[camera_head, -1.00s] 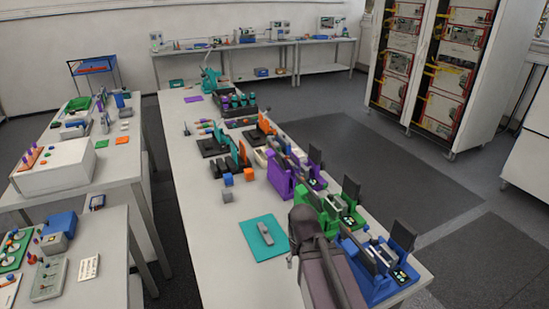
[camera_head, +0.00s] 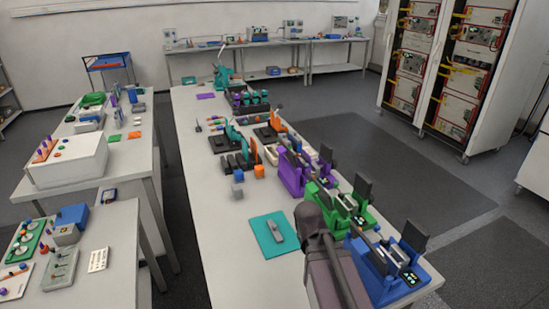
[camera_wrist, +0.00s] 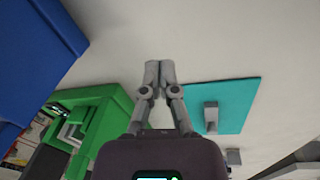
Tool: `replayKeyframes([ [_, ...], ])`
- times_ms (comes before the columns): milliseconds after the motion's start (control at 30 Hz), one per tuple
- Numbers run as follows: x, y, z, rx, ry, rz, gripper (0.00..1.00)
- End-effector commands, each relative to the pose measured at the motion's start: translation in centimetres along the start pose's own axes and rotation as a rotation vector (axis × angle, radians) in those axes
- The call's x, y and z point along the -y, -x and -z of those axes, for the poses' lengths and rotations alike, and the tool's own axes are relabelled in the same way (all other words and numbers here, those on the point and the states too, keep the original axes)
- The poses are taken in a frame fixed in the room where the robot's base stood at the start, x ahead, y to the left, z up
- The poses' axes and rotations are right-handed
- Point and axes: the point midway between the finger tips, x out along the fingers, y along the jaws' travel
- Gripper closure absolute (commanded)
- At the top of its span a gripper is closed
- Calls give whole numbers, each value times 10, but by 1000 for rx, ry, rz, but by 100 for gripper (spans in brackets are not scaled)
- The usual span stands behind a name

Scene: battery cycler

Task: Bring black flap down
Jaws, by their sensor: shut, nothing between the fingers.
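Three battery holders stand in a row at the table's right edge: purple (camera_head: 291,178), green (camera_head: 327,196) and blue (camera_head: 381,287). Each has an upright black flap at its right side: the purple one's flap (camera_head: 326,156), the green one's flap (camera_head: 362,188) and the blue one's flap (camera_head: 414,233). I cannot tell which flap the task means. My gripper (camera_wrist: 159,72) is shut and empty, fingertips together, above bare tabletop in the wrist view. The green holder (camera_wrist: 103,112) and blue holder (camera_wrist: 35,45) show to its left. My arm hides its fingers in the head view.
A teal mat (camera_head: 262,235) with a grey block (camera_head: 275,231) on it lies left of my arm; the mat also shows in the wrist view (camera_wrist: 235,95). Small grey and orange cubes (camera_head: 259,171) lie farther back. The table's front-left part is clear.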

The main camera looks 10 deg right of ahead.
Motion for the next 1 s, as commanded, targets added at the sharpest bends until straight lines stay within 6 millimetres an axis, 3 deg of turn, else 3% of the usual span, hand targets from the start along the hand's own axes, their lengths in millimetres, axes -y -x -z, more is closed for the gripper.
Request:
replayKeyframes([
  [433, -21, -18, 70, -148, 105, -336, 100],
  [1000, -23, -2, 160, -351, 290, -749, 100],
])
